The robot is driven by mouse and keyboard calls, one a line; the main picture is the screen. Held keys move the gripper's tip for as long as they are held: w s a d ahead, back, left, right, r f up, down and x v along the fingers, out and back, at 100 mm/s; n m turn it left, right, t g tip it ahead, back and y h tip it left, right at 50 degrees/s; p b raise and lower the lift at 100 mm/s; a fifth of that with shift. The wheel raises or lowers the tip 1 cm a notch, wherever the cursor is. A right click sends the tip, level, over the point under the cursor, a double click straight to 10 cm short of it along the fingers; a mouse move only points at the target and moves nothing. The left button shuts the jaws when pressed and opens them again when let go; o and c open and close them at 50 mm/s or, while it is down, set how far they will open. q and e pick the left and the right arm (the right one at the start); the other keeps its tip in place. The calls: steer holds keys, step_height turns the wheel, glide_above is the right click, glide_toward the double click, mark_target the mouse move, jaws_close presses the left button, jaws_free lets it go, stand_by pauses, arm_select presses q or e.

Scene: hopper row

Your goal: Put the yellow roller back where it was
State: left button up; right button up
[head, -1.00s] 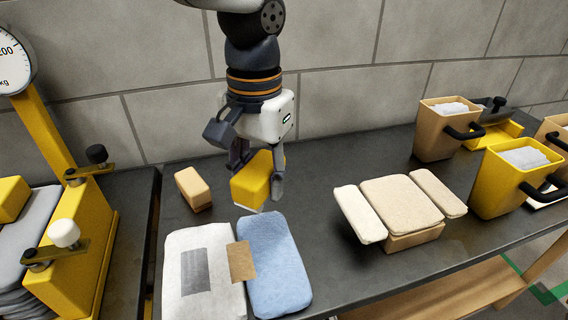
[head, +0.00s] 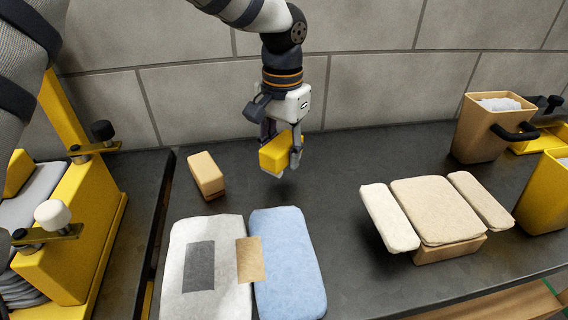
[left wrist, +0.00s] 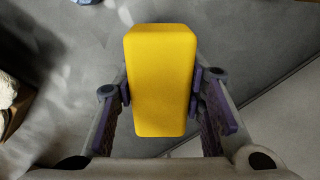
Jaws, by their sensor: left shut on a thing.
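The yellow roller (head: 274,159) looks like a box-shaped yellow block with a paler underside. My left gripper (head: 283,152) is shut on it, with one finger on each side. It is held over the dark bench top, behind the blue pad and right of a tan block (head: 206,175). In the left wrist view the roller (left wrist: 161,80) fills the middle between the fingers (left wrist: 161,88), with grey surface behind it. I cannot tell for sure how high its underside is above the bench. My right gripper is not in view.
A white pad (head: 203,285) and a blue pad (head: 287,262) lie in front, a brown patch (head: 250,260) bridging them. Beige pads (head: 436,212) rest on a tan block at right. Tan (head: 481,135) and yellow (head: 545,195) bins stand farther right.

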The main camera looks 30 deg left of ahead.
mark_target(282, 140)
arm_select(q)
steer(key=f, duration=0.3)
steer(key=shift+w+a+f, duration=0.15)
steer(key=shift+w+f, duration=0.1)
steer(key=shift+f, duration=0.15)
steer(key=shift+r, duration=0.1)
steer(key=o, duration=1.3)
steer(key=shift+f, duration=0.2)
step_height(282, 140, up, 12)
steer(key=shift+r, duration=0.2)
steer(key=shift+f, duration=0.1)
